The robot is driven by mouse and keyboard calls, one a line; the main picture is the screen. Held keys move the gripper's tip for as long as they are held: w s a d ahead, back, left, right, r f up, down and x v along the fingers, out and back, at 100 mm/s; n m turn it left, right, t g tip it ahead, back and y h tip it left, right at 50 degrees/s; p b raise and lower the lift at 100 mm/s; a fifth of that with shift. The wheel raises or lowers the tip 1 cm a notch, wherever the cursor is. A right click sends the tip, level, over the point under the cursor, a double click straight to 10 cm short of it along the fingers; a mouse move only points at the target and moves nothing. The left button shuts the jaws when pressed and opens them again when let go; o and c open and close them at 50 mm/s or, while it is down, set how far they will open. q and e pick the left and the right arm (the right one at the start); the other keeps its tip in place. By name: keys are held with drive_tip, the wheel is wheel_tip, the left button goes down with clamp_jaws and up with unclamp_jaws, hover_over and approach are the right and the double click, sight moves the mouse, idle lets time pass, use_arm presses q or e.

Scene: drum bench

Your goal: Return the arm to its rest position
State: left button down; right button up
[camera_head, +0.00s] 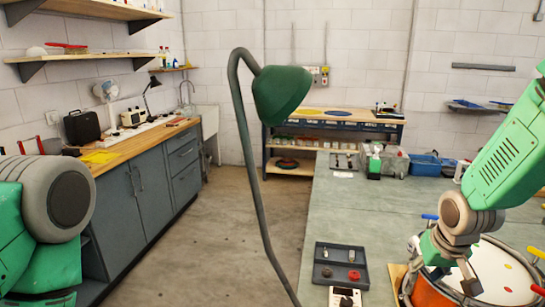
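My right arm comes in from the right edge. Its gripper (455,266) points down over the near part of a drum (500,270) with an orange shell and a pale head with coloured dots. The gripper is small and seen at a slant. I cannot tell whether its fingers are open or shut, or whether they touch the drum. My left arm shows at the left edge as green links and a large grey joint. Its gripper is out of view.
A green-grey bench (355,215) carries the drum, a dark tray (340,266) with small parts, and a white device (345,297). A green lamp (281,93) on a bent pole stands before me. Grey cabinets (150,190) line the left; open floor (225,225) lies between.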

drive_tip(key=shift+n+g+y, duration=0.3)
drive_tip(key=shift+g, duration=0.6)
drive_tip(key=s+a+f, duration=0.1)
drive_tip(key=s+f, duration=0.3)
drive_tip(key=f, duration=0.1)
drive_tip(key=s+f, duration=0.4)
drive_tip(key=f, duration=0.1)
drive_tip(key=s+a+f, duration=0.1)
drive_tip(key=s+f, duration=0.3)
drive_tip(key=f, duration=0.1)
drive_tip(key=shift+s+a, duration=0.35)
drive_tip(key=shift+s, duration=0.05)
drive_tip(key=s+a+f+g, duration=0.1)
drive_tip(key=s+f, duration=0.3)
drive_tip(key=s, duration=0.7)
drive_tip(key=s+a+f+g, duration=0.1)
drive_tip(key=s+f, duration=0.2)
drive_tip(key=s, duration=0.7)
drive_tip(key=w+a+f+n+b, duration=0.1)
drive_tip(key=w+f+b, duration=0.2)
drive_tip(key=f+b, duration=0.8)
drive_tip(key=shift+w+a+f+n+t+b, duration=0.2)
drive_tip(key=shift+f+n+t+b, duration=0.1)
drive_tip(key=shift+t+b, duration=0.15)
drive_tip(key=shift+w, duration=0.1)
